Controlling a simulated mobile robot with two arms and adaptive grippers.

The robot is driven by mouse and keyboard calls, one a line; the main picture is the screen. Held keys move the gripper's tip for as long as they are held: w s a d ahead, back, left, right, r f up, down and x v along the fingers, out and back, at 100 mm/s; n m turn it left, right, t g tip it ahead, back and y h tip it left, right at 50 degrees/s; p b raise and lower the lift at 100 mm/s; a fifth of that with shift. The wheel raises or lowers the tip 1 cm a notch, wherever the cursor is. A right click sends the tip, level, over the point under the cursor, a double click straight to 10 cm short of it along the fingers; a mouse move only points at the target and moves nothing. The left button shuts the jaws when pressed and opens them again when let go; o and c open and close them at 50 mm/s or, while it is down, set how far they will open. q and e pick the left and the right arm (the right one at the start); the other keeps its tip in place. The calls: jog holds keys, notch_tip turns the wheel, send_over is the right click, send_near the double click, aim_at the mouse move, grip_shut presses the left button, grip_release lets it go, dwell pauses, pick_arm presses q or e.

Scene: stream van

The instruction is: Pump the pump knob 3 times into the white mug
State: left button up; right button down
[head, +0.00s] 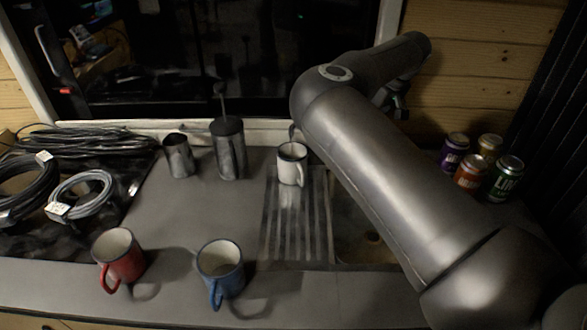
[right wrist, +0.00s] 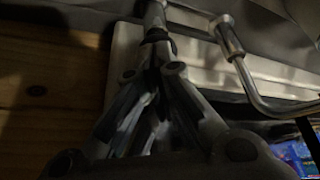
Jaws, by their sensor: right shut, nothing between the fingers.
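A thin spout end (head: 292,131) shows just above the mug; the rest of that fixture is hidden behind my right arm. In the right wrist view a chrome bent pipe (right wrist: 240,66) with a rounded top end is to the right of my right gripper (right wrist: 156,32), apart from it. My right gripper is shut and empty, by the window frame; in the head view it is mostly hidden by my arm. I cannot clearly make out the pump knob. My left gripper is not in view.
A grey canister (head: 230,150) with a thin upright rod and a metal cup (head: 179,156) stand left of the mug. A red mug (head: 120,259) and blue mug (head: 222,268) are in front. Coiled cables (head: 84,196) lie left; several cans (head: 470,170) stand right. The mid-left counter is clear.

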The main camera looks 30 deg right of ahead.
jog(key=shift+f, duration=0.5)
jog(key=shift+r+p, duration=1.15)
jog(key=shift+r, duration=1.25)
jog(key=shift+r, duration=0.1)
jog(key=shift+r+p, duration=1.85)
jog(key=shift+r, duration=1.1)
